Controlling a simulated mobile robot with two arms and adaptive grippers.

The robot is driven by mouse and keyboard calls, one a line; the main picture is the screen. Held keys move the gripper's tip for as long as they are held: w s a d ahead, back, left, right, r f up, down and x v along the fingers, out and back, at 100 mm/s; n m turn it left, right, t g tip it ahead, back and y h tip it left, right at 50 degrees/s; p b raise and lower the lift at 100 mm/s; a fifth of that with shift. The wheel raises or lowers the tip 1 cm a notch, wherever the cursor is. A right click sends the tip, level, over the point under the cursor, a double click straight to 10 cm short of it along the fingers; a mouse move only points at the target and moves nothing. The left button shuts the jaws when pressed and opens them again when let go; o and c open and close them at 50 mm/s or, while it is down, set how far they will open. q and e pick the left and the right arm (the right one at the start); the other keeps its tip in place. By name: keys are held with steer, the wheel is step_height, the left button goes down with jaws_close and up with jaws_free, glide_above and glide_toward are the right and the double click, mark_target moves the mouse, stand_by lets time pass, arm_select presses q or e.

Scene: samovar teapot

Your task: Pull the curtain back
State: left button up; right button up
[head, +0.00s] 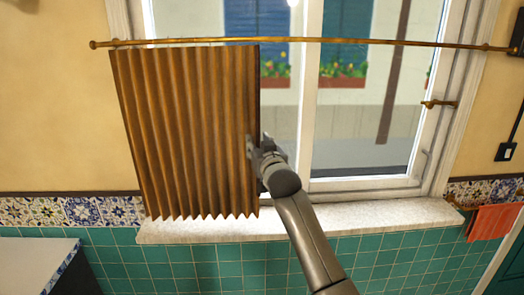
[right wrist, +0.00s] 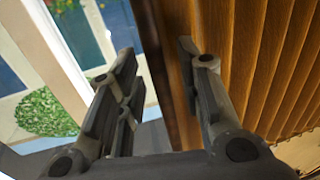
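The brown pleated curtain (head: 185,130) hangs from a thin brass rod (head: 330,40) and covers the left part of the window. Its right edge is straight and vertical. My right gripper (head: 258,146) is at that edge, about halfway down. In the right wrist view, my right gripper (right wrist: 157,62) is open, with a clear gap between its fingers. The curtain's dark edge (right wrist: 163,75) shows between them, with one finger on the pleated side and the other on the window side. I cannot tell whether either finger touches the cloth. My left gripper is not in view.
The window (head: 365,110) is uncovered to the right of the curtain. A pale stone sill (head: 340,218) juts out below it. A brass window handle (head: 440,104) sticks out at the right. A red cloth (head: 492,221) hangs at the lower right, and a pale counter (head: 35,262) stands lower left.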

steer(key=s+d, duration=0.2)
steer(key=s, duration=0.9)
steer(key=shift+s+d, duration=0.15)
steer(key=shift+s, duration=0.15)
